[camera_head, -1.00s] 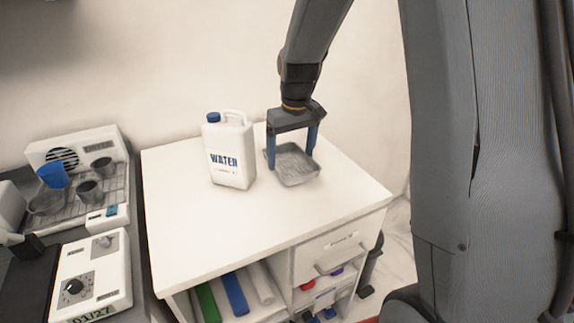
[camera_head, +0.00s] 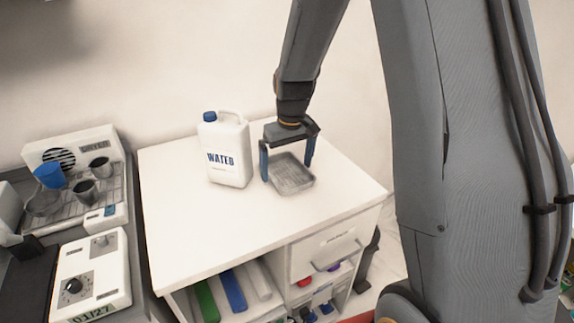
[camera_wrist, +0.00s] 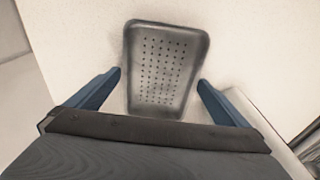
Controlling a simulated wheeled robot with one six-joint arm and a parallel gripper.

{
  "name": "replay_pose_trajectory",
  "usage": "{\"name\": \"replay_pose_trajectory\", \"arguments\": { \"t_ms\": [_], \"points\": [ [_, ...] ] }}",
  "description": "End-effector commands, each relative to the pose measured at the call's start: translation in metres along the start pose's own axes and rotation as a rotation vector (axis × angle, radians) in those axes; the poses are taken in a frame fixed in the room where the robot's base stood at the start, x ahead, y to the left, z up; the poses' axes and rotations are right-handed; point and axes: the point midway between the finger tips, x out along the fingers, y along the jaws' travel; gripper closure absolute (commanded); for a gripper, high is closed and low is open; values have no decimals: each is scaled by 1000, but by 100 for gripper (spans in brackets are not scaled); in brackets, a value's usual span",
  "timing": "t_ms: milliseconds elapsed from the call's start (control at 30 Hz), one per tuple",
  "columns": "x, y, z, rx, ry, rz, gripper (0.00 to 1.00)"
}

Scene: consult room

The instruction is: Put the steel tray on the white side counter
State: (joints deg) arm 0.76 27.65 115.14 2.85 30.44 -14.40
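The steel tray (camera_head: 290,178) lies flat on the white side counter (camera_head: 215,218), right of the water jug. Its perforated floor faces up in the wrist view (camera_wrist: 160,68). My gripper (camera_head: 287,171) is open above and just behind the tray, with its blue fingers spread wide. In the wrist view the fingers (camera_wrist: 160,84) stand left and right of the tray's near end, with a gap on each side, touching nothing that I can see.
A white water jug (camera_head: 224,152) with a blue cap stands close left of my gripper. White lab devices, metal cups and a blue cup (camera_head: 50,175) are on a darker bench at left. The counter's front is clear. Coloured binders (camera_head: 233,290) sit on the shelf below.

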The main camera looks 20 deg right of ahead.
Motion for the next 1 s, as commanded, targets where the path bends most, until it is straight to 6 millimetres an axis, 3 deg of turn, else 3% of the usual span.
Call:
{"name": "replay_pose_trajectory", "arguments": {
  "t_ms": [267, 733, 900, 1000],
  "points": [
    [-13, 0, -1, 0, 3, 1, 0],
    [-99, 0, -1, 0, 4, 1, 0],
    [-117, 0, -1, 0, 2, 1, 0],
    [-118, -1, 6, 5, -3, 1, 0]
  ]
}}
